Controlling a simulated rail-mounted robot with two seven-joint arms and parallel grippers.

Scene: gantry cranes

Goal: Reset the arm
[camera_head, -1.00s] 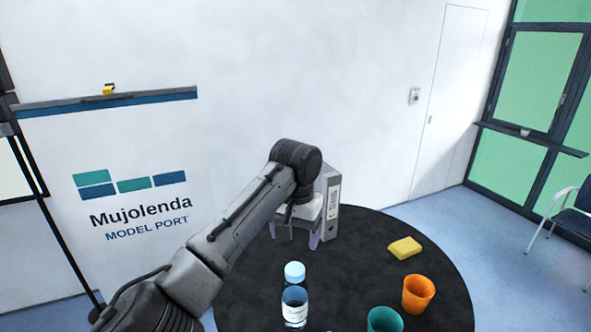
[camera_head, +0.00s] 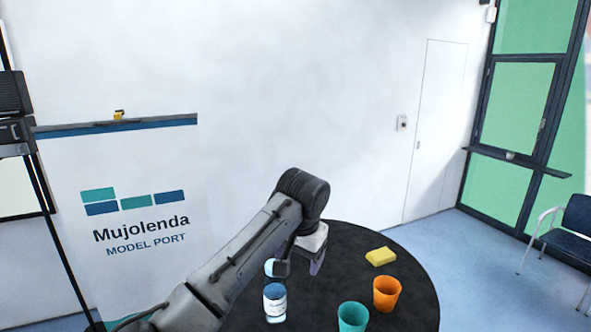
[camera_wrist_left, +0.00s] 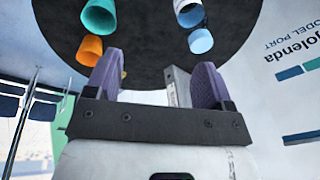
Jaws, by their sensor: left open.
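My left arm reaches in from the lower left in the head view. Its gripper (camera_head: 300,267) points down over the black round table (camera_head: 345,262), with the fingers partly hidden by the wrist. My right gripper is in neither view.
A green cup (camera_head: 352,316), an orange cup (camera_head: 386,294) and a yellow sponge (camera_head: 380,256) are on the table to the right. A banner (camera_head: 140,230) stands at left; a chair (camera_head: 572,225) at right.

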